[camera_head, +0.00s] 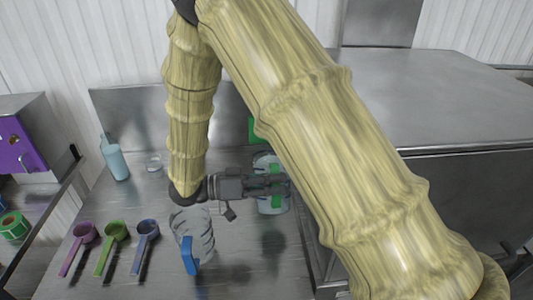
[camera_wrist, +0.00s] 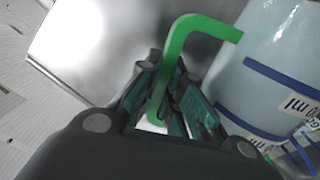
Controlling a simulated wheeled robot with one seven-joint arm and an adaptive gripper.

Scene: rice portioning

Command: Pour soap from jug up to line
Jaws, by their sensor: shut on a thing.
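My gripper (camera_head: 282,187) is shut on the green handle (camera_wrist: 178,60) of a clear jug (camera_head: 268,207). In the wrist view the handle runs between the fingers. The jug's wall (camera_wrist: 265,80) shows pale blue, with dark blue bands and white "ml" labels. The arm hides part of this jug in the head view, and I cannot tell whether it touches the table. A second clear jug (camera_head: 203,222) with a blue handle (camera_head: 189,256) stands to the left, below my wrist. It looks empty. Its fill line cannot be made out.
Purple (camera_head: 83,234), green (camera_head: 116,232) and blue (camera_head: 147,229) scoops lie on the metal table at left. A raised metal counter (camera_head: 430,110) bounds the right side.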

